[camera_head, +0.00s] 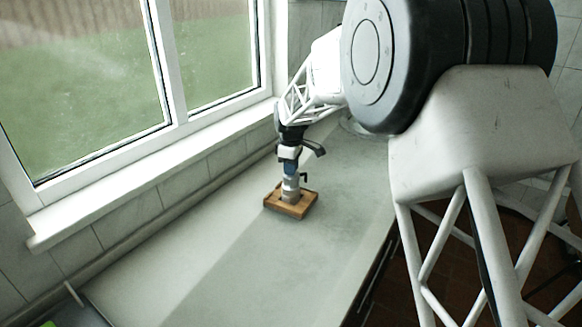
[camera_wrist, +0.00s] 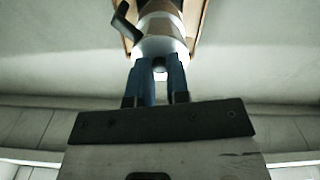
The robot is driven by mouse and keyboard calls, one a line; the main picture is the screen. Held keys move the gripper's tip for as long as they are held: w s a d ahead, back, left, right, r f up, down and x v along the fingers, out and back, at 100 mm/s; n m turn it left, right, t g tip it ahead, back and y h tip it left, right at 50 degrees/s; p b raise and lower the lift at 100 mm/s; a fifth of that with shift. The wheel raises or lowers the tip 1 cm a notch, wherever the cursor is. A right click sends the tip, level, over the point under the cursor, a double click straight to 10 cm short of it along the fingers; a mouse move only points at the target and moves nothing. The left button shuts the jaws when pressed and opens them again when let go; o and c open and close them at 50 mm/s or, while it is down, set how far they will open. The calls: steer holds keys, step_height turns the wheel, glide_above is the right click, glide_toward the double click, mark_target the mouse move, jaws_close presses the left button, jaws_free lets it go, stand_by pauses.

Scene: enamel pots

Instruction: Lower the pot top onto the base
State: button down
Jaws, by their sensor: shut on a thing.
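My gripper (camera_head: 290,168) points down at the wooden tray on the counter, and its blue fingers also show in the wrist view (camera_wrist: 159,72). They are shut on the small knob of the pot top (camera_wrist: 160,48), a pale grey metal piece. Beyond it, the wrist view shows a brown and grey banded body with a dark handle (camera_wrist: 124,20) at the left. In the head view the grey pot (camera_head: 290,188) stands upright below the fingers, its handle toward the right. I cannot tell whether the top touches the base; the seam is too small to see.
The square wooden tray (camera_head: 299,211) lies under the pot. The grey counter (camera_head: 250,255) is clear around it. The window sill (camera_head: 150,165) and tiled wall run along the left. A dark sink edge (camera_head: 85,305) is at the lower left.

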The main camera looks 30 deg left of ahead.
steer(key=shift+f, duration=0.15)
steer(key=c, duration=1)
jaws_free()
steer(key=shift+r, duration=3.9)
steer(key=shift+d, duration=0.1)
